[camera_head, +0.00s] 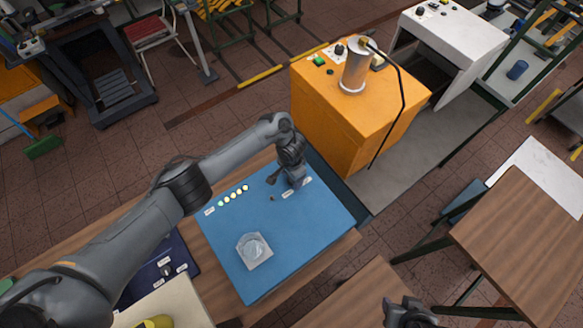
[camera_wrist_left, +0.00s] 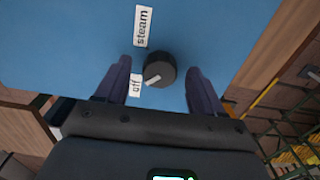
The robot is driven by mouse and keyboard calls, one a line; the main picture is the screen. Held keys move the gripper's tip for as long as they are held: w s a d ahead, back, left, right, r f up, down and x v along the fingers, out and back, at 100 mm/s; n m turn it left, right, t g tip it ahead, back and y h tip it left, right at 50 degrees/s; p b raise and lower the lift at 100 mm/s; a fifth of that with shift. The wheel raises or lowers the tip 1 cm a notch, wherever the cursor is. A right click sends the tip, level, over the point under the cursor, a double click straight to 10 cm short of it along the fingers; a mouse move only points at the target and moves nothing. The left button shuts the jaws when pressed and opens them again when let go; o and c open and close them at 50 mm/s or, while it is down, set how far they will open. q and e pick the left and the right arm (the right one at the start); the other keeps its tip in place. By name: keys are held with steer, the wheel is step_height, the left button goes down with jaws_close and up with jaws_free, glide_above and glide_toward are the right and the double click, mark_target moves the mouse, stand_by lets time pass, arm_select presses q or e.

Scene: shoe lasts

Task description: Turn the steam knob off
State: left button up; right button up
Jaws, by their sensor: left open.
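The steam knob (camera_wrist_left: 160,69) is a small round black dial on the blue panel (camera_wrist_left: 60,45), seen in the left wrist view. Its white pointer mark aims to the lower left, at the "off" label (camera_wrist_left: 135,86). The "steam" label (camera_wrist_left: 143,27) sits above it. My left gripper (camera_wrist_left: 157,68) is open, with one finger on each side of the knob and visible gaps to both. In the head view my left gripper (camera_head: 285,181) is over the right part of the panel; I cannot surely make out the knob there. My right gripper (camera_head: 408,312) is at the bottom edge, its jaws unclear.
An orange cabinet (camera_head: 345,110) with a metal cylinder (camera_head: 355,70) stands behind. A wooden table (camera_head: 520,235) is at the right.

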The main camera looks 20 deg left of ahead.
arm_select(q)
step_height(320, 180, up, 5)
steer(key=shift+w+f, duration=0.1)
steer(key=shift+w+d+r, duration=0.1)
steer(key=shift+w+r, duration=0.2)
steer(key=shift+r, duration=0.3)
steer(key=shift+s+r+b, duration=0.25)
steer(key=shift+r+b, duration=0.15)
steer(key=shift+r, duration=0.15)
steer(key=shift+s+r+p, duration=0.15)
steer(key=shift+r+p, duration=0.4)
steer(key=shift+r, duration=0.8)
